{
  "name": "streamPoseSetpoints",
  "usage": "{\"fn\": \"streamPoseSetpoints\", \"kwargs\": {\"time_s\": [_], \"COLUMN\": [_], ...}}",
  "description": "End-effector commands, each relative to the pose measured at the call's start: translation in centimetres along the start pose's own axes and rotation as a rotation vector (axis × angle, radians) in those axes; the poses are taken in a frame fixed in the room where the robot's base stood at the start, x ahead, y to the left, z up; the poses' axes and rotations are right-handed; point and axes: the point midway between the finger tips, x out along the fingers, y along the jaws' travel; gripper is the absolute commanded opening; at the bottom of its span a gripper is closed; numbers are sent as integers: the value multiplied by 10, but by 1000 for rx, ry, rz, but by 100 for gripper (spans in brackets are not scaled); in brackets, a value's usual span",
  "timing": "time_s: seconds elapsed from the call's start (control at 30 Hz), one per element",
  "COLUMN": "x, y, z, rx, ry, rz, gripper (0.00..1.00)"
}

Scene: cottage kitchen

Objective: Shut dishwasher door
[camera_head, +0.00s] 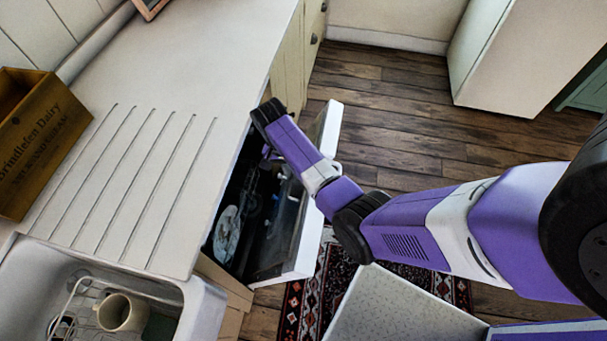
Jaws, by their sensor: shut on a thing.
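The dishwasher (232,215) is built in under the counter, and I look down into its dark inside, where a few items show. Its white door (305,238) stands partly open, tilted out from the counter front, with a gap between them. My purple and white arm comes in from the right and crosses over the door. My wrist is above the gap, close to the counter edge. My gripper (268,152) is mostly hidden under my arm; only a small purple part shows beside the door's inner side. Its fingertips and any contact with the door cannot be made out.
A white counter (190,75) with drain grooves runs along the left. A wooden crate (42,135) stands on it. A sink (150,285) with a rack and a mug (121,312) is at lower left. A patterned rug (300,300) lies on the wooden floor (400,125), open beyond the door.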

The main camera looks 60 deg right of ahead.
Motion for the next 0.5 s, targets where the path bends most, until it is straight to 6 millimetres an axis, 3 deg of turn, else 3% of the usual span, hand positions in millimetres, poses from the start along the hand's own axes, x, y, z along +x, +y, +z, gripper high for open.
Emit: {"fn": "streamPoseSetpoints", "kwargs": {"time_s": [0.2,0.5], "x": [-3,-4], "y": [-13,-16], "z": [5,6], "rx": [-10,-8], "ry": [-8,-11], "rz": [0,3], "gripper": [0,0]}}
